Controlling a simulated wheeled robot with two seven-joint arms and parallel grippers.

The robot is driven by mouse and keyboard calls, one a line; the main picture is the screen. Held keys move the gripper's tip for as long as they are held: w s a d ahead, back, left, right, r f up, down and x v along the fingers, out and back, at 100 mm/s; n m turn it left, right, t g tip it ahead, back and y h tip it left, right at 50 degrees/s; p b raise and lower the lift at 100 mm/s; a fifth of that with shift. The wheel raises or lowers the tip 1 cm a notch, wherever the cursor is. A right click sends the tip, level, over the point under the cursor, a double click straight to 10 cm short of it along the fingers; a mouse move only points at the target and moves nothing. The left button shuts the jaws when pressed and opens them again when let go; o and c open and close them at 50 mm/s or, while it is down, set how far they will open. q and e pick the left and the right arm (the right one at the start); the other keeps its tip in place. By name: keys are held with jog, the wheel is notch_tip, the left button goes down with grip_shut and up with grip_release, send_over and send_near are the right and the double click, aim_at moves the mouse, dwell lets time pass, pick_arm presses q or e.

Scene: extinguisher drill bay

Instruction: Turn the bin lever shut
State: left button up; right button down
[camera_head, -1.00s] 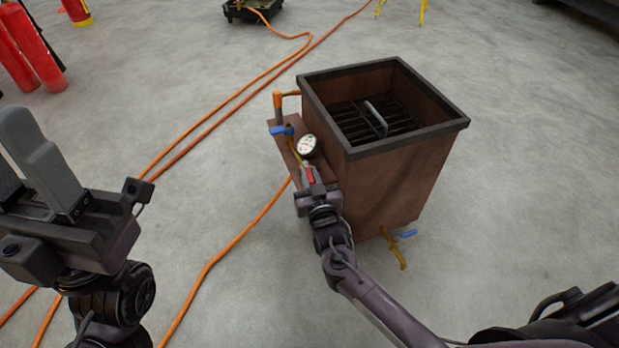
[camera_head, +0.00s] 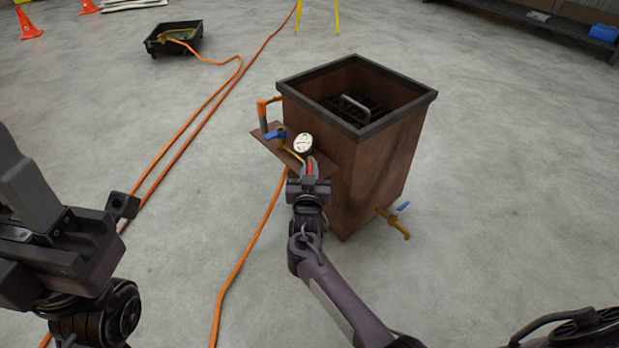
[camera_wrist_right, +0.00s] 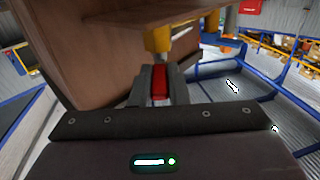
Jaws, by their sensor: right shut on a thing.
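The bin (camera_head: 385,160) is a tall brown square box with a dark rim, standing on the floor right of centre in the head view. A small shelf (camera_head: 268,146) on its left side carries a round white gauge (camera_head: 303,143), a blue-handled valve (camera_head: 275,134) and piping. My right gripper (camera_head: 309,169) is at this shelf, shut on a red lever (camera_head: 311,166). In the right wrist view the red lever (camera_wrist_right: 159,85) sits between the fingers, under a yellow fitting (camera_wrist_right: 157,40). My left gripper (camera_head: 22,190) is partly cut off at the left edge, away from the bin.
A brass tap with a blue handle (camera_head: 403,207) sticks out low on the bin's right. Orange hoses (camera_head: 238,272) run across the floor on the left. A black tray (camera_head: 175,40), a cone (camera_head: 28,24) and yellow legs (camera_head: 318,16) stand behind. Floor to the right is clear.

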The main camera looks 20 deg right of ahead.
jog(key=shift+f, duration=0.1)
dwell(0.3)
jog(key=c, duration=1.4)
grip_release()
